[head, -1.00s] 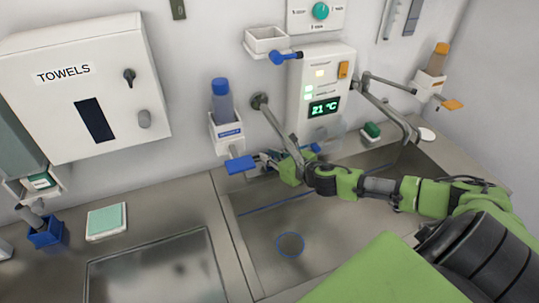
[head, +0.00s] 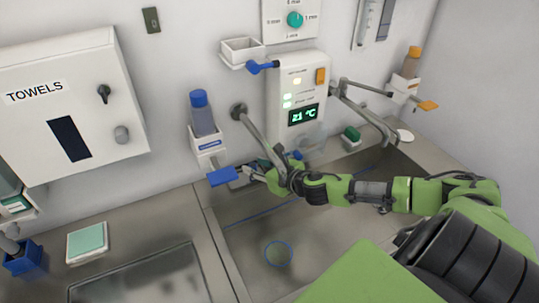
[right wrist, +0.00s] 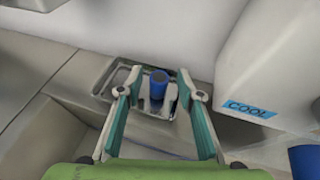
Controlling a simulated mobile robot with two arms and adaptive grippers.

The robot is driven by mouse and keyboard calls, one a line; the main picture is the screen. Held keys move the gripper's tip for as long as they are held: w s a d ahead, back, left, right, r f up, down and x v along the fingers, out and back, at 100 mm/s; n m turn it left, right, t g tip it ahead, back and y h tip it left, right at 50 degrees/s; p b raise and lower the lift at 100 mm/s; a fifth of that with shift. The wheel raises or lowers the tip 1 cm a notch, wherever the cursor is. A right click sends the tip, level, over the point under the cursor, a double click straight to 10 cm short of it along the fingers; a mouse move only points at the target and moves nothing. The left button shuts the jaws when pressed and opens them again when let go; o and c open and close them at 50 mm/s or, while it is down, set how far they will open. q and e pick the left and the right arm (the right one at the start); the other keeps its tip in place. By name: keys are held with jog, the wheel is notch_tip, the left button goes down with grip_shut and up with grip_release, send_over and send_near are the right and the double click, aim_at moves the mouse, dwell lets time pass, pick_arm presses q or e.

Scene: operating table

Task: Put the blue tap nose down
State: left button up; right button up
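The blue tap nose (right wrist: 158,82) is a short blue cylinder in the right wrist view. It appears upright, in or just over a small steel tray (right wrist: 104,90); which of the two I cannot tell. My right gripper (right wrist: 160,96) is open, with one finger on each side of the nose and visible gaps between. In the head view my right gripper (head: 258,172) is low at the back wall, under the grey tap pipe (head: 262,140), and largely hides the tray and nose. My left gripper is not in view.
A soap dispenser with a blue lever (head: 222,176) hangs just left of my right gripper. The white box with the temperature display (head: 302,117) is above right. The steel basin (head: 330,225) lies in front, with a blue-rimmed drain (head: 279,253).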

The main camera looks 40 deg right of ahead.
jog(key=v, duration=1)
jog(key=shift+a, duration=0.1)
jog(key=shift+f, duration=0.1)
dwell(0.5)
